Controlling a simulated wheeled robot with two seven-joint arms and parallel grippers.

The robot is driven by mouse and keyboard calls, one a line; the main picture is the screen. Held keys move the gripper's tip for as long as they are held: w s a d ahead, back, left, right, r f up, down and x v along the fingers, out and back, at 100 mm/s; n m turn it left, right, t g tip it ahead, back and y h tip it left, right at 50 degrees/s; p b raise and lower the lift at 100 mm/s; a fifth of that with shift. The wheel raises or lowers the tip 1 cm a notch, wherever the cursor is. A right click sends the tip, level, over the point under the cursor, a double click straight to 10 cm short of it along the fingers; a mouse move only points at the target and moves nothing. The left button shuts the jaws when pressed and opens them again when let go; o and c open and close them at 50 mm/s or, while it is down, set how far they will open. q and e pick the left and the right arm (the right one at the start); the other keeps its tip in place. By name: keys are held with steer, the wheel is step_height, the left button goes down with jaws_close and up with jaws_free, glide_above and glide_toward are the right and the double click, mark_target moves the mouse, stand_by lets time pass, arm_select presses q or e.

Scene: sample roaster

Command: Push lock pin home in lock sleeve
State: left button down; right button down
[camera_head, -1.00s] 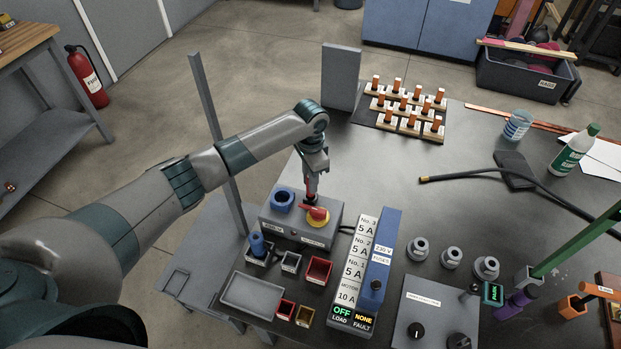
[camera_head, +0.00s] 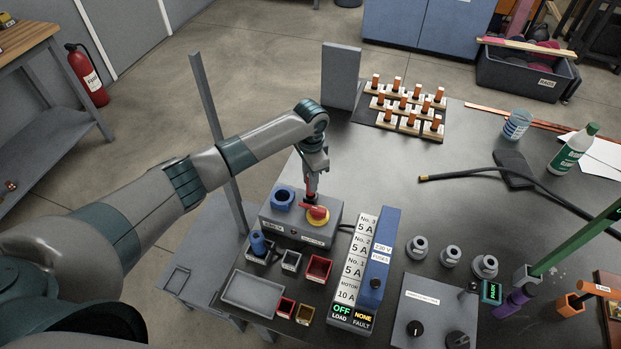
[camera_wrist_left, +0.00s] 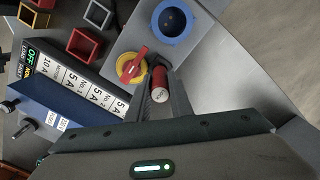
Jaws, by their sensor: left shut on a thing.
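The lock pin (camera_wrist_left: 159,84) is a red cylinder with a pale lettered end, and it also shows as a red piece in the head view (camera_head: 310,184). My left gripper (camera_head: 311,178) is shut on it from above, over the grey switch box (camera_head: 289,231). In the left wrist view the gripper (camera_wrist_left: 160,92) has the pin between its fingers, right beside the red rotary handle on a yellow disc (camera_wrist_left: 130,68). A dark fitting shows under the pin; the lock sleeve and how deep the pin sits cannot be made out. My right gripper is not in view.
A blue round socket (camera_head: 283,197) sits on the same box, left of the pin. Small bins, including a red one (camera_head: 318,269), and a grey tray (camera_head: 252,291) lie in front. The fuse panel (camera_head: 372,262) stands close on the right.

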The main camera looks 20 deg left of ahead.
arm_select(q)
steer(key=shift+p, duration=0.35)
stand_by(0.7)
steer(key=shift+f+b, duration=0.85)
steer(key=shift+f, duration=1.05)
steer(key=c, duration=1.5)
jaws_free()
steer(key=shift+r, duration=0.1)
steer(key=shift+r, duration=0.1)
step_height(320, 180, up, 17)
steer(key=b, duration=0.3)
steer(key=shift+r+b, duration=0.1)
steer(key=shift+b, duration=0.3)
